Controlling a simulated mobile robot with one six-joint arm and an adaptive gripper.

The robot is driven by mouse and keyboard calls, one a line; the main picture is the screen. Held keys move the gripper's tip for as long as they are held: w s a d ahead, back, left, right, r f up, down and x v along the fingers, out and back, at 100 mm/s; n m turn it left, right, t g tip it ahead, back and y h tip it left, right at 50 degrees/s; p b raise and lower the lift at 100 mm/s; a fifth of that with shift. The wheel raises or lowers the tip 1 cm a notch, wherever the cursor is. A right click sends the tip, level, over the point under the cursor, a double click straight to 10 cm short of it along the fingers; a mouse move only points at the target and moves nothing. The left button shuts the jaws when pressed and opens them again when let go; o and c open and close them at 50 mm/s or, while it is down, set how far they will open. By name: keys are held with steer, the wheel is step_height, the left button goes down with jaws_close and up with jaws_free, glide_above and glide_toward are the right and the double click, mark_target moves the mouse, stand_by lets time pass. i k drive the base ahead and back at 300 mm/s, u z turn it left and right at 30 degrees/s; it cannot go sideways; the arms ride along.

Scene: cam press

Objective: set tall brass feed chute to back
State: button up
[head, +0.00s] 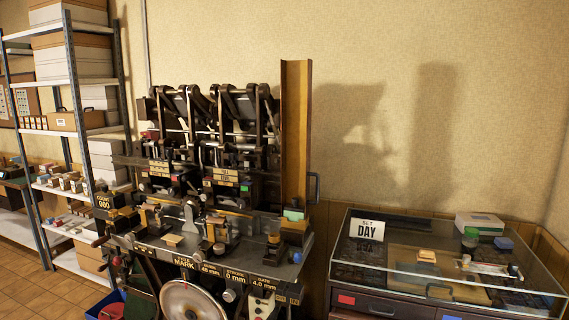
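The tall brass feed chute (296,140) stands upright at the right end of the dark cam press (215,200). It rises well above the rest of the machine. A dark handle (313,186) sticks out low on its right side. A green piece (293,214) shows at the chute's foot. The chute's position markings, if any, are too small to read. My gripper is not in this view.
A glass-topped case (440,258) with a "SET DAY" sign (370,229) stands to the right of the press. Metal shelves (75,130) with boxes are on the left. The wall is close behind.

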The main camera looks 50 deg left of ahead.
mark_target(296, 76)
steer(key=u, duration=0.25)
steer(key=i, duration=0.55)
steer(key=u, duration=1.15)
steer(key=i, duration=1.15)
steer(key=u, duration=0.4)
steer(key=k, duration=0.9)
steer(key=u, duration=0.15)
steer(key=i, duration=0.35)
